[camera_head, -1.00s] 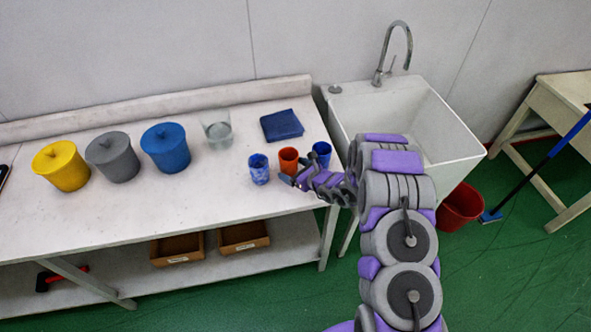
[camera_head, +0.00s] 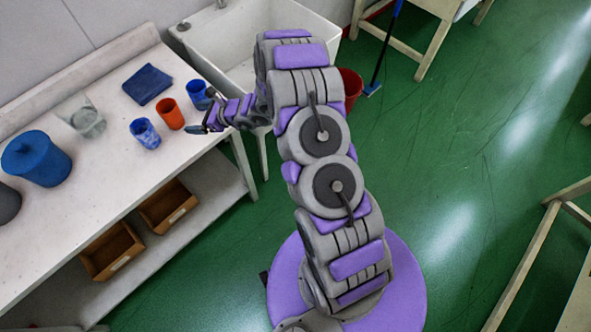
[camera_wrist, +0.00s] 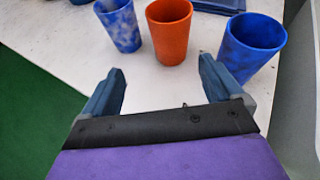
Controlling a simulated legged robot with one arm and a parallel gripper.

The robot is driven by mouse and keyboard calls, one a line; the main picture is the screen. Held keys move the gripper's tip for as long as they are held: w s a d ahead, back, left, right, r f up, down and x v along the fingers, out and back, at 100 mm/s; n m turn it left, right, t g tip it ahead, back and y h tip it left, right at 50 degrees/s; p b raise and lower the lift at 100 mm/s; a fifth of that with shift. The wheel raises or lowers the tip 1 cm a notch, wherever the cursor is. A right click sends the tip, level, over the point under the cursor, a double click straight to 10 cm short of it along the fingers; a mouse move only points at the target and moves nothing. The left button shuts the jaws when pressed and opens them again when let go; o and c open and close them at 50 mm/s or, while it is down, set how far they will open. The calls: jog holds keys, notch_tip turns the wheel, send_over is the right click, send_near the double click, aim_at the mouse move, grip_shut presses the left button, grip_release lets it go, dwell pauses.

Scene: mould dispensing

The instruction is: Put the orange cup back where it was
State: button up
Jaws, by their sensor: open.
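The orange cup (camera_head: 170,114) stands upright on the white table near its right end, between two blue marbled cups. One blue marbled cup (camera_head: 145,133) is at its left and the other blue cup (camera_head: 198,95) at its right. In the wrist view the orange cup (camera_wrist: 169,31) stands ahead of my gripper (camera_wrist: 163,85), roughly midway between the fingers and beyond their tips. My gripper is open and empty. In the head view my gripper (camera_head: 202,117) is at the table's front edge, close to the orange cup.
A folded blue cloth (camera_head: 148,84), a clear beaker (camera_head: 86,118) and a blue lidded pot (camera_head: 37,158) are on the white table (camera_head: 110,182). A white sink (camera_head: 240,40) stands behind my arm. Wooden bins (camera_head: 168,206) sit on the lower shelf.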

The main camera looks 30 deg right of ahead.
jog(key=s+a+r+n+g+y, duration=0.25)
jog(key=s+r+n, duration=0.25)
jog(key=r, duration=0.3)
jog(key=s+a+r+n+g+y, duration=0.1)
jog(key=s+a+r+n+g, duration=0.25)
jog(key=s+r, duration=0.4)
jog(key=s+a+r+n+g+h, duration=0.1)
jog(key=s+r+n+g, duration=0.1)
jog(key=s+r+n, duration=0.3)
jog(key=s+a+r+n+g+h, duration=0.1)
jog(key=s+a+r+n+g, duration=0.15)
jog(key=s, duration=0.45)
jog(key=s+d+n+h+b, duration=0.2)
jog(key=s+d+n+h, duration=0.7)
jog(key=s+d, duration=1.4)
jog(key=shift+s+n+h, duration=0.3)
jog(key=shift+s+h, duration=0.2)
jog(key=shift+h, duration=0.75)
jog(key=shift+d+r, duration=0.1)
jog(key=shift+d, duration=0.25)
